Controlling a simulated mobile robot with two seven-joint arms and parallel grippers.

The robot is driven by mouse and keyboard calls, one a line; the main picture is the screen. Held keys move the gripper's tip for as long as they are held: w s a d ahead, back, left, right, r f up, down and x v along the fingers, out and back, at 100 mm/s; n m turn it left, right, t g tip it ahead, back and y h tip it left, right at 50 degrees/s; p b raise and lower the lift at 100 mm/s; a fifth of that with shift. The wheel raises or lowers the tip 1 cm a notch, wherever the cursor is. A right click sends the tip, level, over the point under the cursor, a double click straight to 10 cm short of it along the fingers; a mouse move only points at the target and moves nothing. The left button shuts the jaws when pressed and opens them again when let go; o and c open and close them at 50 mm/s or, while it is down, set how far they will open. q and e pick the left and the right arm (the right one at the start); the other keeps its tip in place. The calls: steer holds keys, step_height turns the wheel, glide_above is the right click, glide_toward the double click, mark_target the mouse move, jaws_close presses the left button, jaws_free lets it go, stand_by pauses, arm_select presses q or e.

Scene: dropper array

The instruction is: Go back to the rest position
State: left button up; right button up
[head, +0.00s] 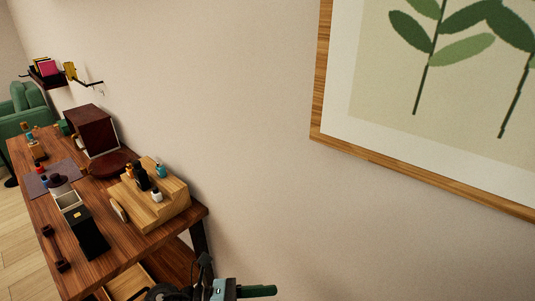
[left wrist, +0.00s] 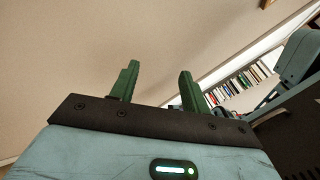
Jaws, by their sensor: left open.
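My left gripper (left wrist: 157,72) shows in the left wrist view with its two green fingers apart and nothing between them. In the head view, part of a teal gripper with a green finger (head: 258,291), seemingly my left one, shows at the bottom edge, to the right of the wooden table (head: 120,272). It is apart from the things on the table. My right gripper is not in view.
The table holds a stepped wooden stand (head: 172,208) with small bottles, a dark red cabinet (head: 90,128), a black box (head: 90,240) and a dumbbell-shaped item (head: 54,248). A framed leaf picture (head: 375,100) hangs on the wall. A green armchair (head: 20,115) stands far left.

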arm_select(q)
steer(key=s+a+f+n+t+y, duration=0.1)
steer(key=a+f+n+t+y, duration=0.5)
steer(key=n, duration=1)
steer(key=s+a+f+n+t+y, duration=0.1)
steer(key=a+f+n+t+y, duration=0.45)
steer(key=n, duration=0.95)
steer(key=s+a+f+n+g+y, duration=0.2)
steer(key=s+a+f+n, duration=0.2)
steer(key=s+f+n, duration=0.2)
steer(key=s+a+f+n+g+y, duration=0.2)
steer(key=s+a+f+n, duration=0.2)
steer(key=s+f+n, duration=0.3)
steer(key=s, duration=0.3)
steer(key=shift+s+a, duration=0.2)
steer(key=shift+s, duration=0.2)
